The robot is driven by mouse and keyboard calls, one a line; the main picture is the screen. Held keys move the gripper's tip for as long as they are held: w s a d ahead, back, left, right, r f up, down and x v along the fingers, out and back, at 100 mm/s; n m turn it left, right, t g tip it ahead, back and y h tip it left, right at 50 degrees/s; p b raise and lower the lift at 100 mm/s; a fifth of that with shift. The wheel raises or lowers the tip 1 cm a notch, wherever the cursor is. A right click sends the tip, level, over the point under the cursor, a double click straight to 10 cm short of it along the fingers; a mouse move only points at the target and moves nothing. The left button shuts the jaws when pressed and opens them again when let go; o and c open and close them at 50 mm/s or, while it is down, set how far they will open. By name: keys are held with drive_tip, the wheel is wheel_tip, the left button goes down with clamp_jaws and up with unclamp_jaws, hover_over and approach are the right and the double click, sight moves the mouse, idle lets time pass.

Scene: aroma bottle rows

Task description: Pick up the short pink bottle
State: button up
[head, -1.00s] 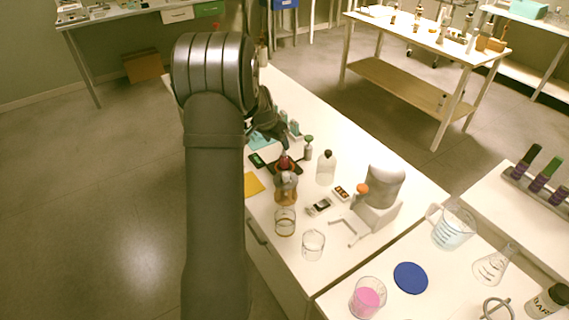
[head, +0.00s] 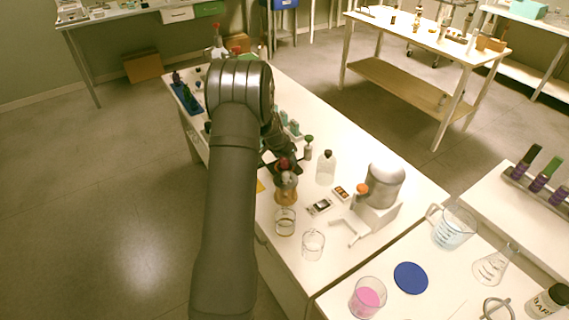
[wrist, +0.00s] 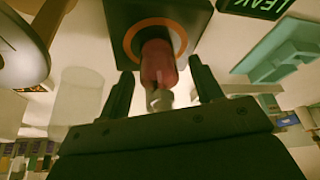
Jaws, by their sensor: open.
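The short pink bottle (wrist: 158,66) is in the upper middle of the wrist view, on a dark square base with an orange ring (wrist: 128,38). In the head view a small reddish-pink shape (head: 284,163) shows just below my gripper (head: 282,154), partly hidden. In the wrist view my gripper (wrist: 163,84) is open. One dark finger is on each side of the bottle, with a gap visible on both sides. A grey part at the bottle's near end is blurred.
An amber flask (head: 287,191) stands close in front of the gripper. A white bottle (head: 326,167) and a green-topped bottle (head: 308,149) stand to the right. Empty glass beakers (head: 313,244) stand nearer. A teal rack (wrist: 284,52) is at the wrist view's right.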

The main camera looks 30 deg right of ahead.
drive_tip(key=c, duration=1.1)
drive_tip(key=shift+r, duration=0.1)
